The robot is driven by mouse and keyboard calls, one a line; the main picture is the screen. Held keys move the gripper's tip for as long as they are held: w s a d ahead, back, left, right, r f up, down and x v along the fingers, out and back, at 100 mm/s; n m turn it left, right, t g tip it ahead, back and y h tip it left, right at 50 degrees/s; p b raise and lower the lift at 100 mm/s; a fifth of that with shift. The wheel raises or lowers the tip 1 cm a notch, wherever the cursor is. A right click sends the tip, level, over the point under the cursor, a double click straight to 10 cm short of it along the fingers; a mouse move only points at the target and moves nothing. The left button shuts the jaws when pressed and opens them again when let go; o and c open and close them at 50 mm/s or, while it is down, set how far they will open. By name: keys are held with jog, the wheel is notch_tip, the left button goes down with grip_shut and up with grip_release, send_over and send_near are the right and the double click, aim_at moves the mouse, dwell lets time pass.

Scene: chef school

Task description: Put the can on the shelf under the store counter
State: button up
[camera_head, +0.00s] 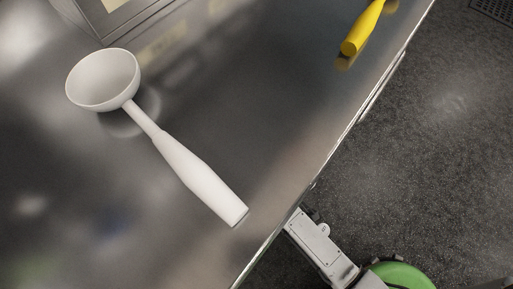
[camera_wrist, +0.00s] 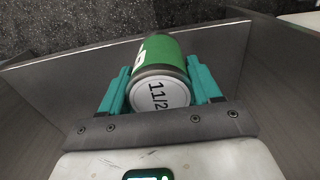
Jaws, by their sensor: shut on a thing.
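In the wrist view, a green can (camera_wrist: 160,58) with a pale end marked "11/2" lies between the teal fingers of my gripper (camera_wrist: 160,84). The fingers press on both its sides, so the gripper is shut on the can. Grey panels surround the can to the left, right and beyond, with dark speckled floor past them. In the head view, a steel counter top (camera_head: 270,110) fills most of the picture. The can and my gripper's fingers are not seen there. I cannot make out the shelf for certain in either view.
A white ladle (camera_head: 185,165) lies on the counter, its handle end near the front edge. A yellow-handled object (camera_head: 362,28) lies farther along near the same edge. A grey box (camera_head: 112,14) stands at the top left. Open speckled floor (camera_head: 440,130) lies right of the counter.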

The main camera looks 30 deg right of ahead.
jog(key=shift+w+d+f+b, duration=0.2)
jog(key=shift+w+f+b, duration=4.4)
jog(key=shift+w+f, duration=1.75)
jog(key=shift+w+r, duration=0.1)
jog(key=o, duration=1.3)
